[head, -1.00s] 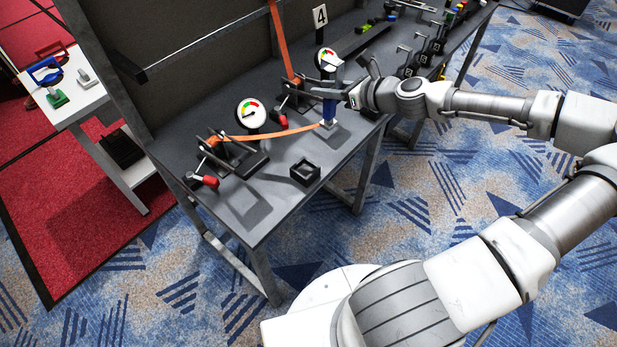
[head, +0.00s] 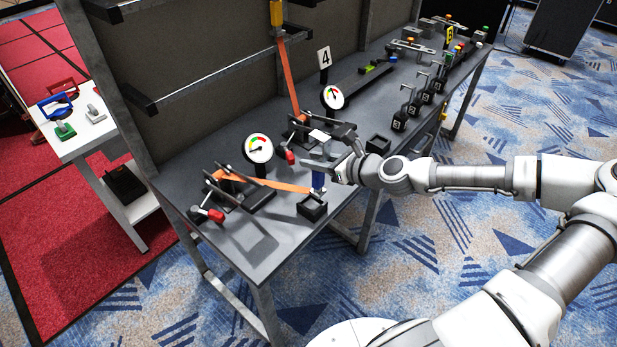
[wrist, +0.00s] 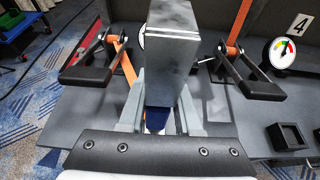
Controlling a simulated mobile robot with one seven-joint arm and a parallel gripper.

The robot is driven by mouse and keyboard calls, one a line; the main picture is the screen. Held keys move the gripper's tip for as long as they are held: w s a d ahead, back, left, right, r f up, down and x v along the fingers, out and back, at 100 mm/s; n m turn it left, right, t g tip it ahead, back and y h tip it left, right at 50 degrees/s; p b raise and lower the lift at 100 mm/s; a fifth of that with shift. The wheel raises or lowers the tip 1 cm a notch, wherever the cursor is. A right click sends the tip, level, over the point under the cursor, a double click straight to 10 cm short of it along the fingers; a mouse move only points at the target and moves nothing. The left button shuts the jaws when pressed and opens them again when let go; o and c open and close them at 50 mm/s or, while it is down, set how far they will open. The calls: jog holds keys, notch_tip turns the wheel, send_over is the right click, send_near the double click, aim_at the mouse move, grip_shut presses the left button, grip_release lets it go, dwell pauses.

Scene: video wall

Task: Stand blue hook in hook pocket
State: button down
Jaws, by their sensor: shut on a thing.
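My gripper (head: 325,160) is shut on the blue hook (head: 318,180), near its grey upper block. The hook is held roughly upright, and an orange strap (head: 265,182) runs to its lower end. The black square hook pocket (head: 312,208) sits near the table's front edge. The hook's lower end is at the pocket's back rim in the head view; I cannot tell whether it is above, behind or inside. In the wrist view the grey block hides most of the hook, with a blue part (wrist: 160,120) showing between the fingers; the pocket under it is hidden.
A ratchet with a red handle (head: 213,214) and a round gauge (head: 258,148) stand to the left. Another gauge (head: 333,97) stands behind. A second empty black pocket (head: 378,144) is at the right.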

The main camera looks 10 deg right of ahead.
aim_at(312, 175)
jog(key=shift+w+a+f+b, duration=0.15)
jog(key=shift+a+f, duration=0.1)
jog(key=shift+f, duration=0.55)
jog(key=shift+s+a+f+b, duration=0.1)
jog(key=shift+a+f+b, duration=0.15)
jog(key=shift+f, duration=0.6)
jog(key=shift+w+a+f+b, duration=0.1)
jog(key=shift+a+f, duration=0.15)
jog(key=shift+f, duration=0.55)
jog(key=shift+f, duration=0.2)
jog(key=c, duration=0.6)
grip_release()
jog(key=shift+r, duration=0.15)
